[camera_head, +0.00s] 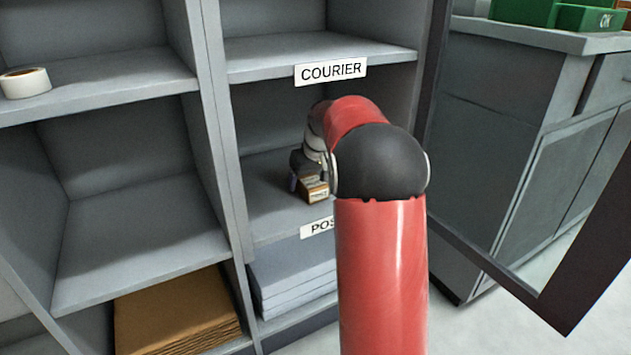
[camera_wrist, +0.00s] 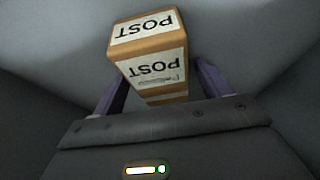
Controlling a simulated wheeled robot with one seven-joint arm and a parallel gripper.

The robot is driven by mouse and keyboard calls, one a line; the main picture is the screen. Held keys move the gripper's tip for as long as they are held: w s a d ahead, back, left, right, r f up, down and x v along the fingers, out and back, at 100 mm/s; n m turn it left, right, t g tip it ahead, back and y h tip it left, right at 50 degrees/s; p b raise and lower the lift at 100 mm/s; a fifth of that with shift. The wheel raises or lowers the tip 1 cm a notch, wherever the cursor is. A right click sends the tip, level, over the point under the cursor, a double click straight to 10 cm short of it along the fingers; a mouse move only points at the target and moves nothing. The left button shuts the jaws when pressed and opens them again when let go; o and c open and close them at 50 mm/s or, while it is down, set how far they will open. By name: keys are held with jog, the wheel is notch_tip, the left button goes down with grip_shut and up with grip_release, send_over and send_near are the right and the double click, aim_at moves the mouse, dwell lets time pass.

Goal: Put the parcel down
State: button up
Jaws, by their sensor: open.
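The parcel (camera_head: 316,190) is a small brown box with white labels. It is in the bay between the COURIER sign (camera_head: 331,71) and the partly hidden POS… sign (camera_head: 319,227), and appears to stand on that bay's shelf board (camera_head: 268,213). In the wrist view the parcel (camera_wrist: 150,42) shows POST on two faces. My gripper (camera_wrist: 158,84) is open, its purple fingers on either side of the parcel, with a gap at least on the right. In the head view my gripper (camera_head: 299,172) is small and dark beside the parcel, partly hidden by my red arm.
A tape roll (camera_head: 25,83) lies on the upper left shelf. Brown cardboard sheets (camera_head: 175,318) and a grey stack (camera_head: 293,280) fill lower bays. A dark frame post (camera_head: 432,80) and grey cabinet (camera_head: 500,150) stand to the right. The middle left bay (camera_head: 135,240) is empty.

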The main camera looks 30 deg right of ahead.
aim_at(308, 176)
jog(key=v, duration=0.3)
jog(key=p+v, duration=0.1)
jog(key=shift+w+r, duration=0.15)
jog(key=shift+r, duration=0.3)
jog(key=s, duration=1.1)
jog(key=s+a+r, duration=0.3)
jog(key=s+a, duration=0.8)
jog(key=a, duration=0.1)
jog(key=s+a+f, duration=0.1)
jog(key=s+a, duration=0.2)
jog(key=s, duration=0.3)
jog(key=s+a+f+t, duration=0.1)
jog(key=s+a+f, duration=0.1)
jog(key=s, duration=0.4)
jog(key=shift+a+f, duration=0.2)
jog(key=shift+a, duration=0.35)
jog(key=shift+s, duration=0.1)
